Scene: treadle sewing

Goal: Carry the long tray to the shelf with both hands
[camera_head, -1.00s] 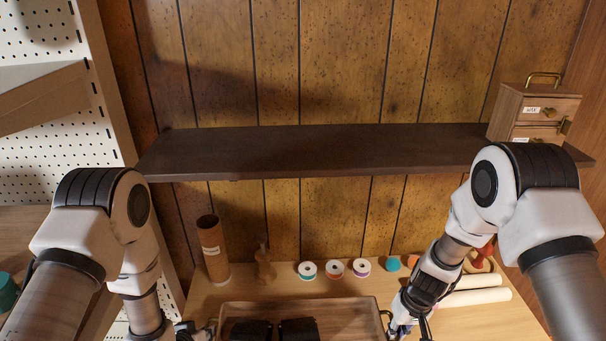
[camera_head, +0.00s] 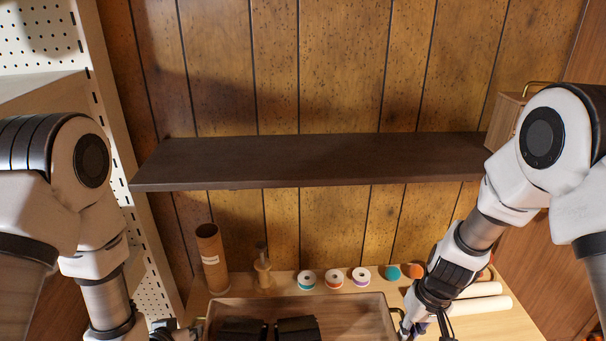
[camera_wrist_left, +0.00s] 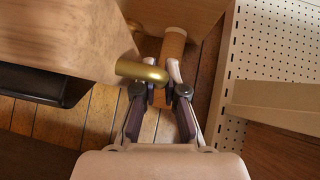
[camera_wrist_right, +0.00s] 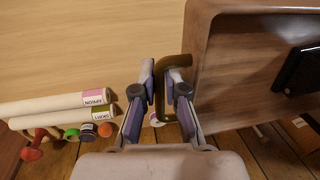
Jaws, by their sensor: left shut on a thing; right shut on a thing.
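The long wooden tray (camera_head: 355,312) is at the bottom centre of the head view, with dark objects (camera_head: 297,328) in it. Its front part is cut off by the frame. The dark brown shelf (camera_head: 310,162) runs along the wall above and behind it; its visible top is bare except near the right end. My left gripper (camera_wrist_left: 160,88) is shut on the tray's brass handle (camera_wrist_left: 142,70) at the left end. My right gripper (camera_wrist_right: 161,80) is shut on the other brass handle (camera_wrist_right: 178,61) at the right end. The tray wall (camera_wrist_right: 208,60) is beside the right fingers.
A small drawer cabinet (camera_head: 501,121) stands at the shelf's right end, partly behind my right arm. On the worktop below are a cardboard tube (camera_head: 212,260), a wooden spool stand (camera_head: 263,272), several thread spools (camera_head: 334,278) and pale rolls (camera_head: 482,304). A pegboard unit (camera_head: 45,35) is at left.

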